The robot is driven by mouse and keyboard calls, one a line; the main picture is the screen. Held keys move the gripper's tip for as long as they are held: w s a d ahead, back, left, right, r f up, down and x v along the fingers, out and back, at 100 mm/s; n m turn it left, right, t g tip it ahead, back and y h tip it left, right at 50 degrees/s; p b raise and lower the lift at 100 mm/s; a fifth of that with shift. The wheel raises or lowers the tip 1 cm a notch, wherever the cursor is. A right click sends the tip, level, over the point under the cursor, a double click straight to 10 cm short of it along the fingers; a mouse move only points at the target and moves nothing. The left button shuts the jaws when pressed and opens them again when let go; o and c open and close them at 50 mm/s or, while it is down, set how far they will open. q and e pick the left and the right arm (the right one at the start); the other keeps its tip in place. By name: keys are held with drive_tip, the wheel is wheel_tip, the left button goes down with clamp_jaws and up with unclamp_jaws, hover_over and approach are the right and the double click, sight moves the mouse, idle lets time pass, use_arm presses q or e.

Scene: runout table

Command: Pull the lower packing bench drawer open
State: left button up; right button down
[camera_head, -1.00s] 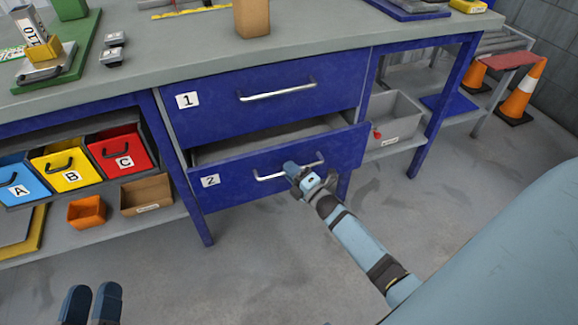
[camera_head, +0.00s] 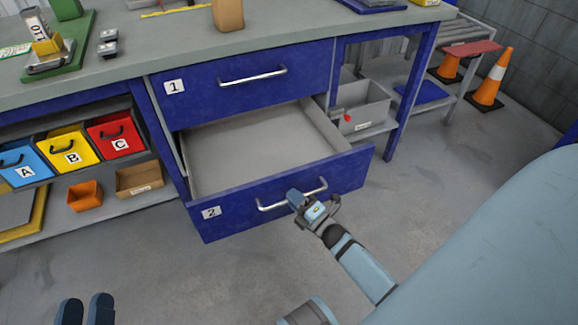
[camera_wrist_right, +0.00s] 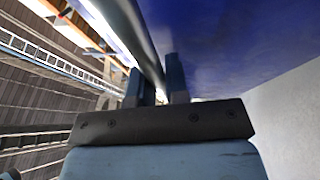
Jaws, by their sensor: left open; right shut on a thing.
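The lower packing bench drawer (camera_head: 235,219) is blue, labelled 2, and stands well out of the bench. Its light grey interior (camera_head: 262,150) shows and looks empty. My right gripper (camera_head: 305,198) is shut on the drawer's silver bar handle (camera_head: 275,205), near the middle of it. In the right wrist view the handle (camera_wrist_right: 133,35) runs between the two fingers, beside the blue drawer front (camera_wrist_right: 225,35). My left gripper (camera_head: 85,308) is open and empty at the bottom left, apart from the bench.
The upper drawer (camera_head: 200,95), labelled 1, is shut above. Blue, yellow and red bins (camera_head: 118,135) sit on the left shelf. A grey bin (camera_head: 365,108) stands right of the drawer. The floor in front is clear.

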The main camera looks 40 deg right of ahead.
use_arm(q)
drive_tip(key=shift+a+f+y, duration=0.15)
drive_tip(key=shift+f+y, duration=0.15)
drive_tip(key=shift+f, duration=0.5)
use_arm(e)
drive_tip(key=shift+s+a, duration=0.15)
drive_tip(key=shift+s, duration=0.6)
use_arm(q)
drive_tip(key=shift+r, duration=0.1)
use_arm(e)
drive_tip(key=c, duration=1.1)
unclamp_jaws()
use_arm(q)
drive_tip(key=shift+r, duration=0.15)
drive_tip(key=shift+s+a+f+g+y+p, duration=0.1)
drive_tip(key=shift+a+f+g+y+p, duration=0.2)
drive_tip(key=shift+f, duration=0.4)
drive_tip(key=shift+s+a+f+g+y+p, duration=0.15)
drive_tip(key=shift+f+g+p, duration=0.3)
drive_tip(key=shift+f, duration=0.25)
drive_tip(key=shift+w+a+f+g+y+p, duration=0.15)
drive_tip(key=shift+f+g+y+p, duration=0.15)
drive_tip(key=shift+f, duration=0.4)
use_arm(e)
drive_tip(key=shift+v, duration=6.95)
